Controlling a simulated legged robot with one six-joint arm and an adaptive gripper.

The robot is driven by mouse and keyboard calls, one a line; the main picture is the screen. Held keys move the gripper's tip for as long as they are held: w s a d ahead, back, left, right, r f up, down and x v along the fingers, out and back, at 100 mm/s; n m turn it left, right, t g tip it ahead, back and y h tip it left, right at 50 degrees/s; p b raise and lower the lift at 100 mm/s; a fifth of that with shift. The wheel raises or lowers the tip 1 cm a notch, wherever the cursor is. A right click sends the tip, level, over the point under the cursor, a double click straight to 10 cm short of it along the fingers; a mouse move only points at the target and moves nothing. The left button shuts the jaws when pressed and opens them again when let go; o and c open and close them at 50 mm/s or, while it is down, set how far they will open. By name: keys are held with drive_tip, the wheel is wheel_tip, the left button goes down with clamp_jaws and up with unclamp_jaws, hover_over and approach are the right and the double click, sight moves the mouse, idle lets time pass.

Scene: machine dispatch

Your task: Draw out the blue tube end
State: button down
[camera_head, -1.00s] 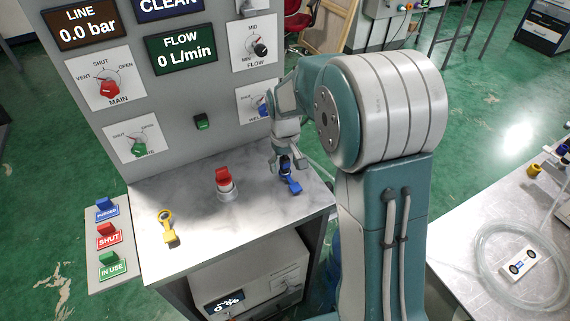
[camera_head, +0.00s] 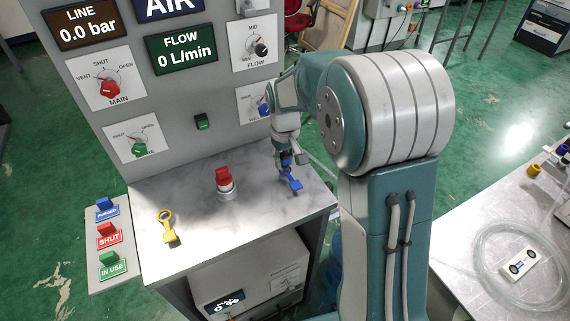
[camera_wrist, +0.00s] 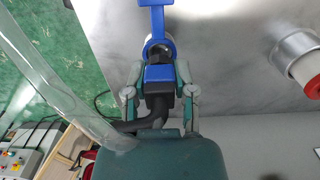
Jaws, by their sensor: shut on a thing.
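My gripper (camera_head: 286,157) is over the right part of the grey bench top. In the wrist view my gripper (camera_wrist: 159,96) has its fingers on both sides of the blue tube end (camera_wrist: 159,73), which has a black body. The tube end's dark tip points at a port with a blue ring and flat blue tab (camera_wrist: 157,18). The blue tab also shows in the head view (camera_head: 293,185). Whether the tip is still inside the port or just clear of it I cannot tell. A black hose (camera_wrist: 130,126) runs off to the left below the fingers.
A red-capped port (camera_head: 224,180) and a yellow ring tab (camera_head: 168,228) are on the bench top to the left. The panel with dials (camera_head: 105,82) rises behind. A clear tube (camera_wrist: 60,80) crosses the wrist view's left side. A coiled hose (camera_head: 487,262) lies on the right table.

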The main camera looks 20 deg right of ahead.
drive_tip(key=shift+r, duration=2.25)
drive_tip(key=shift+r, duration=1.3)
